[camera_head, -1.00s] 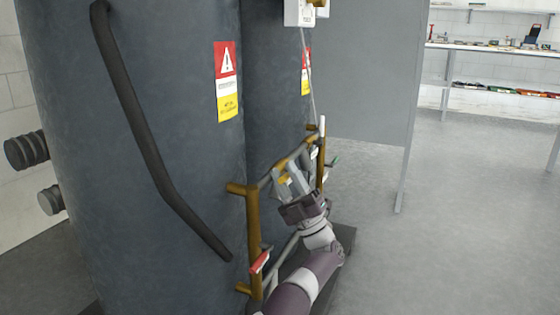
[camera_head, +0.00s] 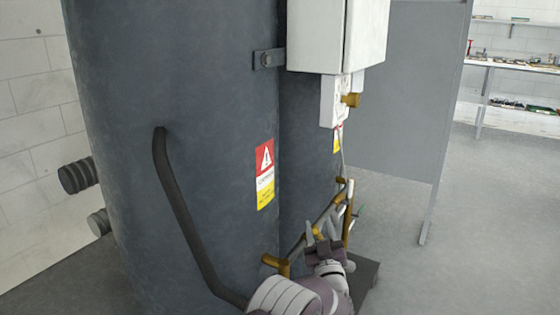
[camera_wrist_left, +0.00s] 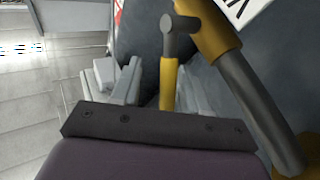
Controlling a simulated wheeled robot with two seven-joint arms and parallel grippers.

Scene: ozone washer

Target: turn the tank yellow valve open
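The yellow valve handle (camera_wrist_left: 169,85) shows in the left wrist view, joined to a grey stem beside the brass pipe fitting (camera_wrist_left: 213,38). In the head view, a small yellow part (camera_head: 318,232) shows by the gripper on the pipework low on the dark grey tank (camera_head: 190,110). My left gripper (camera_head: 322,232) is at this pipework. In the left wrist view my left gripper (camera_wrist_left: 155,85) is open, its fingers on either side of the yellow handle. A gap shows between the left finger and the handle; contact on the right side is unclear. My right gripper is not in view.
A bent black pipe (camera_head: 185,215) runs down the tank's front. A white box (camera_head: 337,35) hangs above the pipework, with a smaller white unit (camera_head: 334,101) below it. A grey partition (camera_head: 405,110) stands behind. The floor (camera_head: 470,235) at the right is clear.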

